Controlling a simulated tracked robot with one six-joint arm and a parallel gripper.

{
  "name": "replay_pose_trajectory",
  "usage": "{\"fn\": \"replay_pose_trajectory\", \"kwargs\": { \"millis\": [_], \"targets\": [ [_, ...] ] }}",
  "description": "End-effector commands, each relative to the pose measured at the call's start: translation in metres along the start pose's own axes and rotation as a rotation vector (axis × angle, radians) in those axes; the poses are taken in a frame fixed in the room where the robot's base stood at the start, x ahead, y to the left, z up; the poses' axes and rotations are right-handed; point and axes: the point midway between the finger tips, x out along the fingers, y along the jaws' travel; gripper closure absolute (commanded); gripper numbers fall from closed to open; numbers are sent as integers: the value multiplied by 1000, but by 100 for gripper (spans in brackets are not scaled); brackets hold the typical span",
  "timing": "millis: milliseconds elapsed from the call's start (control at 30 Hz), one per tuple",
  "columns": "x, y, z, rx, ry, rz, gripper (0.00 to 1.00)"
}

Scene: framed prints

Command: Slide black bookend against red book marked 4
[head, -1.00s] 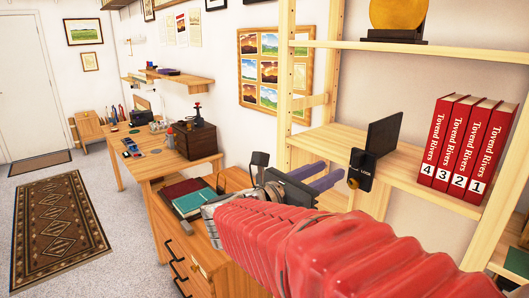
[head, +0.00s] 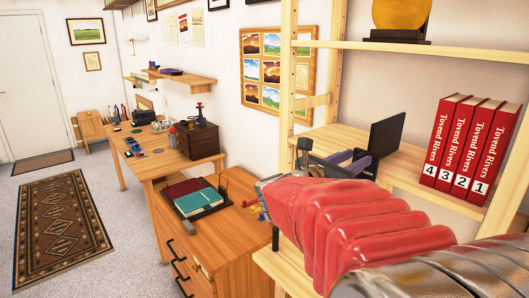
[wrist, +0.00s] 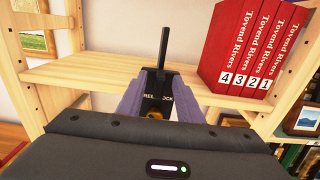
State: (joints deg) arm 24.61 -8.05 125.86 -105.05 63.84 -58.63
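The black bookend (head: 387,134) stands upright on the light wood shelf (head: 345,137), left of the red books. The red book marked 4 (head: 438,142) is leftmost of the row, with a clear gap between it and the bookend. In the wrist view the bookend (wrist: 164,50) is seen edge-on, and book 4 (wrist: 226,60) stands to its right. My gripper (wrist: 160,85) has its purple fingers on either side of the bookend's base block, which carries a lock label and brass knob. Whether both fingers press on it I cannot tell. In the head view my arm hides the knob.
Red books marked 3, 2 and 1 (head: 482,150) stand right of book 4. A wooden shelf post (head: 285,75) rises left of the bookend. A round golden object (head: 400,14) sits on the shelf above. The shelf between bookend and books is bare.

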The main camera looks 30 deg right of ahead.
Motion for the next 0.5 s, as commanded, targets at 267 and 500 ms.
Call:
{"fn": "replay_pose_trajectory", "kwargs": {
  "millis": [267,500],
  "targets": [
    [14,0,0,-1,0,0,67],
    [14,0,0,-1,0,0,69]
  ]
}}
